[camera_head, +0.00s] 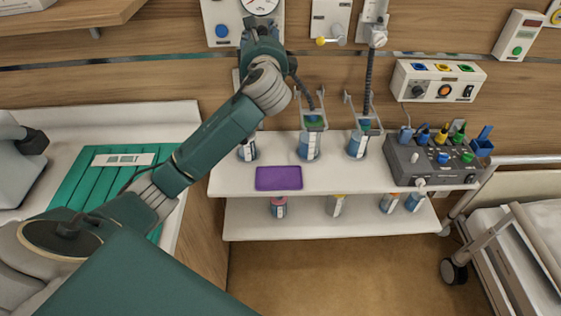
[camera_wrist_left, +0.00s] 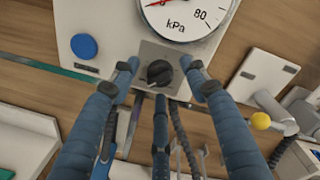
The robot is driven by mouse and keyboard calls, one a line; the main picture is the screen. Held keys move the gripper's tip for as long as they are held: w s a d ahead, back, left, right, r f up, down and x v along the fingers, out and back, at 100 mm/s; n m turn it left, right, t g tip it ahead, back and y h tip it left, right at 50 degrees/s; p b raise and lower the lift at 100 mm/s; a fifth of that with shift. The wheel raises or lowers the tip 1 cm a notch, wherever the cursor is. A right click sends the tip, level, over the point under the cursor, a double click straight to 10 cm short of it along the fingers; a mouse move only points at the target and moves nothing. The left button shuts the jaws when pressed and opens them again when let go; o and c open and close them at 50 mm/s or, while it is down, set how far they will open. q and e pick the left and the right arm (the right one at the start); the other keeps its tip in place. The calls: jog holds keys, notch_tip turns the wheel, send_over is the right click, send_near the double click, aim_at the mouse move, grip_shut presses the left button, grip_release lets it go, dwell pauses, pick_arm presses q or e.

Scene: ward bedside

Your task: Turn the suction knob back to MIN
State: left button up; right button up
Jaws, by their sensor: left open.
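The suction knob (camera_wrist_left: 159,73) is black and round, on a grey square plate below a dial gauge marked kPa (camera_wrist_left: 185,12) in the left wrist view. A light mark shows on its face; I cannot read any MIN label. My left gripper (camera_head: 262,32) is raised to the wall unit in the head view and hides the knob there. In the left wrist view its blue fingers (camera_wrist_left: 161,82) are open, with tips left, right and below the knob. I cannot tell whether they touch it. My right gripper is not in view.
A blue button (camera_wrist_left: 84,46) sits left of the gauge. A yellow ball-ended fitting (camera_head: 322,41) is on the wall to the right. Below, a white shelf (camera_head: 225,182) holds canisters, a purple tray (camera_head: 279,178) and a grey device (camera_head: 432,165). Hoses hang close to the gripper.

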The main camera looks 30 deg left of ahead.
pick_arm(q)
jog(key=s+d+m+b, duration=0.4)
jog(key=s+d+m, duration=0.3)
jog(key=s, duration=0.2)
jog(key=s+d+f+n+g+h, duration=0.2)
jog(key=d+f+n, duration=0.1)
jog(key=f, duration=1.1)
jog(key=s+d+f+n+g+h, duration=0.2)
jog(key=f+n, duration=0.3)
jog(key=f, duration=1)
jog(key=shift+d+f+n+h+b, duration=0.25)
jog(key=shift+d+n+h+b, duration=0.05)
jog(key=shift+d+h, duration=0.35)
